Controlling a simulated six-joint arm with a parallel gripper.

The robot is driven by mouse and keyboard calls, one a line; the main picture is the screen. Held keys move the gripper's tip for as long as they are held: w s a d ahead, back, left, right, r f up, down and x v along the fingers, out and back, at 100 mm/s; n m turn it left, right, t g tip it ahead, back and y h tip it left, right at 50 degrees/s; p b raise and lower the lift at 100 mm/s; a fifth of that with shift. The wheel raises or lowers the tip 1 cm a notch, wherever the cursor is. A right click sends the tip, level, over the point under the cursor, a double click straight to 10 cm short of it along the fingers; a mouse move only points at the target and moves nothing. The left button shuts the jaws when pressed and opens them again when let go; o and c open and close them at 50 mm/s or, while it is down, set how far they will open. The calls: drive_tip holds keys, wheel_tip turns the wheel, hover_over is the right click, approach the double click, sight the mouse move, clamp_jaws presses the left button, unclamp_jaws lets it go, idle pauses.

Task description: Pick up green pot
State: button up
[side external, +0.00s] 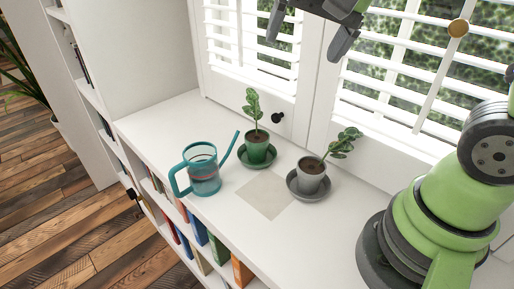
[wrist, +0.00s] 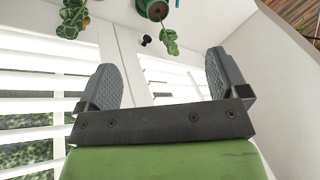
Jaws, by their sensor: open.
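The green pot (side external: 257,149) holds a leafy plant and stands upright on a green saucer (side external: 245,161) on the white shelf top, between the watering can and the grey pot. The green pot also shows upside down at the top edge of the wrist view (wrist: 153,8), partly cut off. My gripper (side external: 309,30) is at the top of the side view, high above the shelf and well apart from the pot. In the wrist view my gripper (wrist: 164,82) has its two grey fingers wide apart with nothing between them.
A teal watering can (side external: 205,176) stands left of the green pot, its spout reaching close to the pot. A grey pot (side external: 311,178) with a plant sits on a grey saucer at right. A beige square (side external: 265,194) lies between. Shuttered windows (side external: 395,90) stand behind.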

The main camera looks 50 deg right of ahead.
drive_tip(key=w+d+f+m+g+h, duration=0.1)
drive_tip(key=w+d+f+m+g, duration=0.15)
drive_tip(key=w+f+m, duration=0.5)
drive_tip(key=g+h, duration=0.1)
drive_tip(key=g, duration=0.1)
hover_over(256, 135)
drive_tip(key=s+a, duration=0.1)
wheel_tip(256, 135, down, 12)
drive_tip(key=shift+n+t, duration=0.25)
drive_tip(key=shift+n, duration=0.1)
drive_tip(key=shift+f, duration=3.05)
drive_tip(key=c, duration=1.3)
drive_tip(key=shift+o, duration=0.2)
wheel_tip(256, 135, up, 13)
drive_tip(key=shift+d+r, duration=0.1)
drive_tip(key=shift+r, duration=0.05)
